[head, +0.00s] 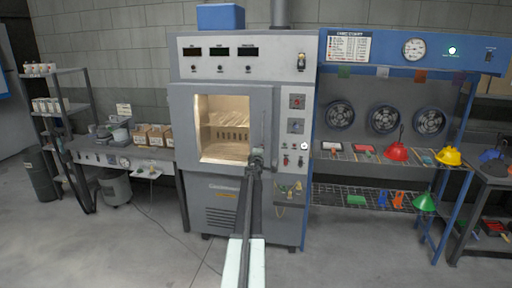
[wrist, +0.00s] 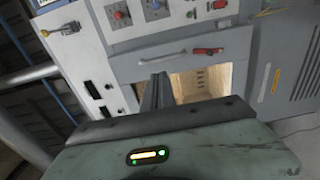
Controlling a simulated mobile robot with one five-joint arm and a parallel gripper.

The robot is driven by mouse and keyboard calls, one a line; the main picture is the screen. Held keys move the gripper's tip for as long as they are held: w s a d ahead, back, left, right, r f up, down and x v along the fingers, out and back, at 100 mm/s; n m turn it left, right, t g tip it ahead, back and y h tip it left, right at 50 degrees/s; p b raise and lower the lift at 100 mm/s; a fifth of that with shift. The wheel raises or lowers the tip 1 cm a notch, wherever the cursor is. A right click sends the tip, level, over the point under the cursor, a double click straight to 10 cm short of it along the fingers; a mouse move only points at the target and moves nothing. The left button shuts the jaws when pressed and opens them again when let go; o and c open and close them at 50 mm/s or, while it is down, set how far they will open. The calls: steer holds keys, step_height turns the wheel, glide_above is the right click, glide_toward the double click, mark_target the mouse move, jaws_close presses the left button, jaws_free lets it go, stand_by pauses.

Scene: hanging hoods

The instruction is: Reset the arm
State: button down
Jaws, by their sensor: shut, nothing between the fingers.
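My arm reaches forward in the head view, and my gripper (head: 256,160) is at the front of a grey oven cabinet (head: 215,190), by the right edge of its lit window opening (head: 223,128). In the wrist view my gripper (wrist: 158,80) shows as two dark fingers close together, shut and empty, in front of the cabinet near the lit opening (wrist: 200,84). I cannot tell whether the fingertips touch the cabinet.
A workbench (head: 120,158) with boxes and a shelf rack (head: 50,110) stand at the left. A blue-framed bench (head: 385,170) with red, yellow and green hoods is at the right. The grey floor (head: 150,250) in front is mostly clear.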

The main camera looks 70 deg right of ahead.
steer(key=s+a, duration=0.2)
steer(key=shift+s+a, duration=0.1)
steer(key=shift+s, duration=0.2)
steer(key=shift+w, duration=0.15)
